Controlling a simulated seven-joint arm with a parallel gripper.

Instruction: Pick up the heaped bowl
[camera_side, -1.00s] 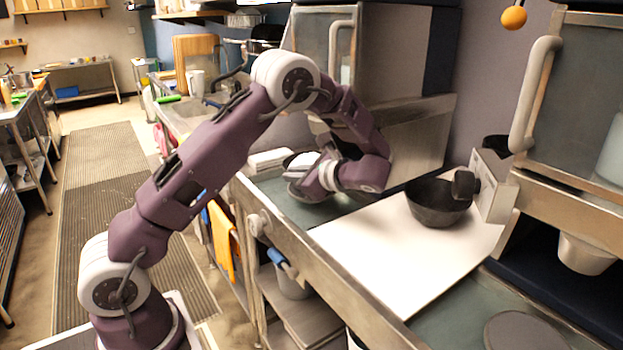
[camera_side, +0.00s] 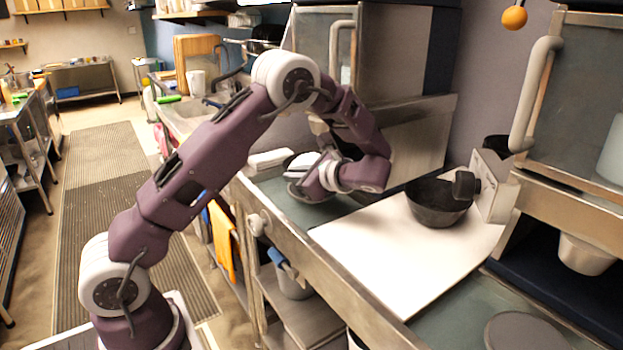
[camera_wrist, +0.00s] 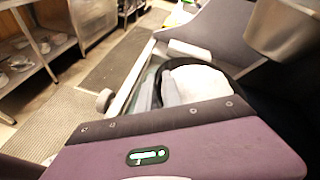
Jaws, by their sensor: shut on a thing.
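My gripper (camera_side: 308,178) is low over the green-grey counter, left of the white board. It is shut on a bowl (camera_side: 296,192) whose dark side and rim show only in part beside it. My own wrist hides the fingertips and most of this bowl. In the wrist view a dark rounded rim (camera_wrist: 236,72) shows beyond my purple link, with a pale shape in front of it; I cannot tell the bowl's contents. A second dark bowl (camera_side: 438,207) stands upright on the white board, apart from my gripper; its inside is too dark to read.
The white board (camera_side: 385,255) has a wide bare area. A pale box-like dispenser (camera_side: 492,190) with a black knob stands right beside the second bowl. A metal rail (camera_side: 300,255) edges the counter's front. A steel cabinet (camera_side: 370,50) stands behind my arm.

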